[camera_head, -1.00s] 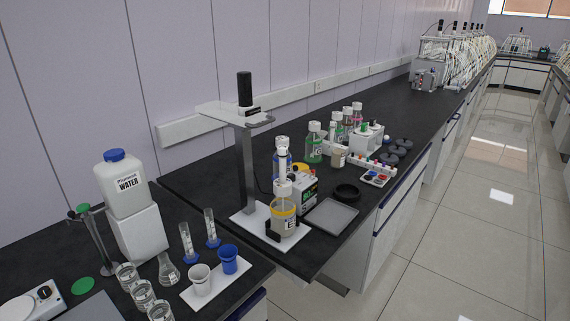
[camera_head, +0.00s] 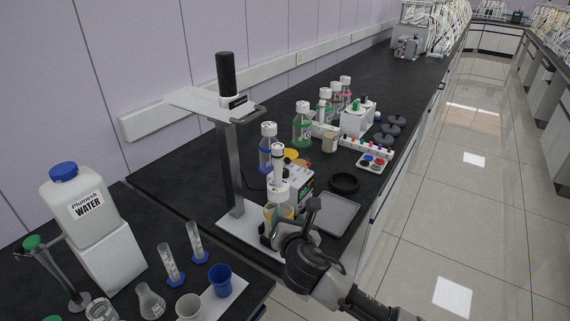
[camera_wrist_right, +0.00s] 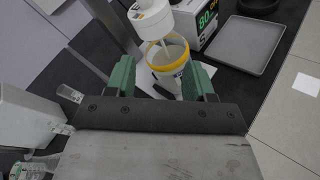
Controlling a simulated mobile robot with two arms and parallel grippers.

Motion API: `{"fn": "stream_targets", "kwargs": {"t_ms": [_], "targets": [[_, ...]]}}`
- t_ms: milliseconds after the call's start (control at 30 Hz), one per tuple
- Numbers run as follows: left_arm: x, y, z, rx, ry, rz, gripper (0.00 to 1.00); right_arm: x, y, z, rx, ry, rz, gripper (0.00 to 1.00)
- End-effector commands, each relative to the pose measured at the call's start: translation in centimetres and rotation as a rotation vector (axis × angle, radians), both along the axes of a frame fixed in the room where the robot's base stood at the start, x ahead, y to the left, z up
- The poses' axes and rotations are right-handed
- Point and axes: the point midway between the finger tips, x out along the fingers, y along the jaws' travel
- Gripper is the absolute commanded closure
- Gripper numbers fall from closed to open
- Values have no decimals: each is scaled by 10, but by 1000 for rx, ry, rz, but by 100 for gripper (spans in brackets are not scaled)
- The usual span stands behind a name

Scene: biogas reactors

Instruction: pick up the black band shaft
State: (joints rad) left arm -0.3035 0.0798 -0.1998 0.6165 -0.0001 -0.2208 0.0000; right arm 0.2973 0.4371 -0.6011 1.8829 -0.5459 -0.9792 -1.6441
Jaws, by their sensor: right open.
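My right gripper (camera_head: 291,219) reaches in from the lower right in the head view, beside the yellow-banded bottle (camera_head: 277,211). In the wrist view the two green fingers of this gripper (camera_wrist_right: 163,64) are spread apart, with the yellow-banded bottle (camera_wrist_right: 168,78) in the space ahead of them. A pale thin shaft (camera_wrist_right: 165,47) goes down into that bottle from a white cap-like part (camera_wrist_right: 150,18); I cannot make out a black band on it. The white part also shows above the bottle in the head view (camera_head: 278,190). My left gripper is out of view.
A metal stand (camera_head: 229,165) with a black cylinder on top rises behind the bottle. A blue bottle (camera_head: 266,155), a display box (camera_head: 298,178), a grey tray (camera_head: 337,212) and a black ring (camera_head: 343,183) stand close by. The bench is open farther back.

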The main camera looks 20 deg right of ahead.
Motion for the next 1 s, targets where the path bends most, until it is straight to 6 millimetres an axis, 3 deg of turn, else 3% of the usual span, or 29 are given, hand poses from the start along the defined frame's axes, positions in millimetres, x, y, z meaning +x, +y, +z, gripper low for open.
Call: {"fn": "stream_targets", "kwargs": {"t_ms": [33,100,233,1000], "targets": [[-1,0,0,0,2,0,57,8,1,22,-116,-46,28,47],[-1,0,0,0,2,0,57,14,3,44,-262,-91,56,47],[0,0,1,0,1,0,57,20,6,69,-428,-141,77,47],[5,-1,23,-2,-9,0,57,112,-3,78,-460,-147,79,47]]}}
